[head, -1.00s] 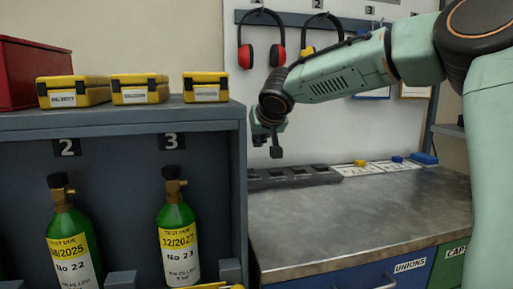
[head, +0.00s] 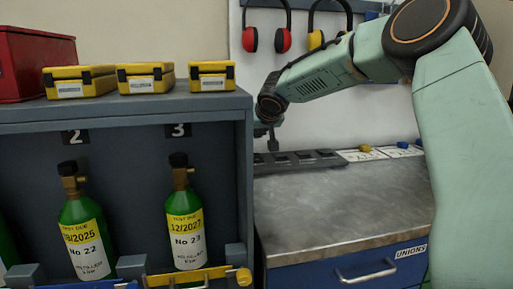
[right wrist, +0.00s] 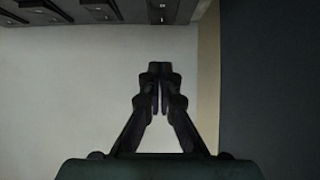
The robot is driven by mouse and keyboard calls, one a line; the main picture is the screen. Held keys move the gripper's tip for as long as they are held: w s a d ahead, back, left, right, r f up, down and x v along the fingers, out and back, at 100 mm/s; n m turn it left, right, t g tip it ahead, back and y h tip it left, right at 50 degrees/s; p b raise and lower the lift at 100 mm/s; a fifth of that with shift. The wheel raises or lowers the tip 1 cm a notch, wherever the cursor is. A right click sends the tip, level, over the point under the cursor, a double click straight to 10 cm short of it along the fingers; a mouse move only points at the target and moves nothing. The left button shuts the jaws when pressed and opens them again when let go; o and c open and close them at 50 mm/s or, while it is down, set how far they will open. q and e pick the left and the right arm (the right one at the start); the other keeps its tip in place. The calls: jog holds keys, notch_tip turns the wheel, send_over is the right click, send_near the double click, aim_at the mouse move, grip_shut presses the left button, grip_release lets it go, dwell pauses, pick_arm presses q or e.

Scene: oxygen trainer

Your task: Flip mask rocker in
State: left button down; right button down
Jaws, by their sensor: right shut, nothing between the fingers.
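A dark strip of rocker switches (head: 300,160) lies along the back of the metal bench in the head view. Part of a dark panel with several rockers (right wrist: 100,8) crosses the top of the right wrist view. Their labels are not readable, so I cannot tell which one is the mask rocker. My right gripper (head: 273,145) hangs fingers down by the strip's left end. In the right wrist view my right gripper (right wrist: 160,70) is shut and empty, its fingertips below the rockers in the picture; contact is not visible. My left gripper is out of view.
A grey cabinet (head: 130,112) with green cylinders (head: 187,225) stands left of the bench. Yellow cases (head: 146,78) and a red box (head: 35,65) sit on top. Ear defenders (head: 266,32) hang on the wall. The bench top (head: 340,205) is clear in front.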

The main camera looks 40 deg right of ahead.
aim_at(257, 157)
jog(key=x, duration=0.3)
jog(key=shift+w+d+f+p, duration=0.15)
jog(key=shift+w+p, duration=0.1)
jog(key=shift+p, duration=0.15)
jog(key=shift+w+d+f+b, duration=0.15)
jog(key=shift+f+b, duration=0.2)
jog(key=shift+f, duration=0.7)
jog(key=shift+w+f+b, duration=0.15)
jog(key=shift+f+b, duration=0.2)
jog(key=shift+f, duration=0.7)
